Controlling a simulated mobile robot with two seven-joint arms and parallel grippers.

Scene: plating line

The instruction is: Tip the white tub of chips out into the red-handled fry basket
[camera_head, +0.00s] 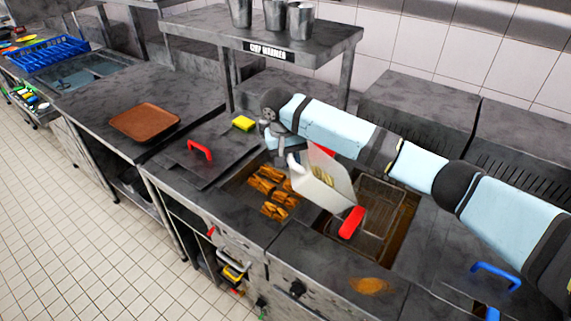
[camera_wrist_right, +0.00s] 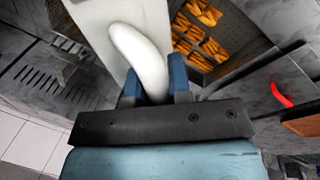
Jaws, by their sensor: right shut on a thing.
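The white tub (camera_head: 328,190) is held tilted in the air above the fryer, with some yellow chips (camera_head: 323,176) showing inside it. My right gripper (camera_head: 294,160) is shut on the tub's handle. In the right wrist view, its two blue fingers (camera_wrist_right: 155,88) pinch the white curved handle (camera_wrist_right: 145,55). The fry basket (camera_head: 380,203) sits in the fryer well just right of the tub. Its red handle (camera_head: 351,222) points to the front, close below the tub. The tub hides part of the basket's left side. My left gripper is not in view.
Several golden pieces (camera_head: 268,182) lie in the well left of the tub. A brown tray (camera_head: 145,122), a yellow sponge (camera_head: 243,123) and a red-handled lid (camera_head: 200,160) are farther left. The chip warmer shelf (camera_head: 262,30) stands behind. A blue handle (camera_head: 497,275) is at right.

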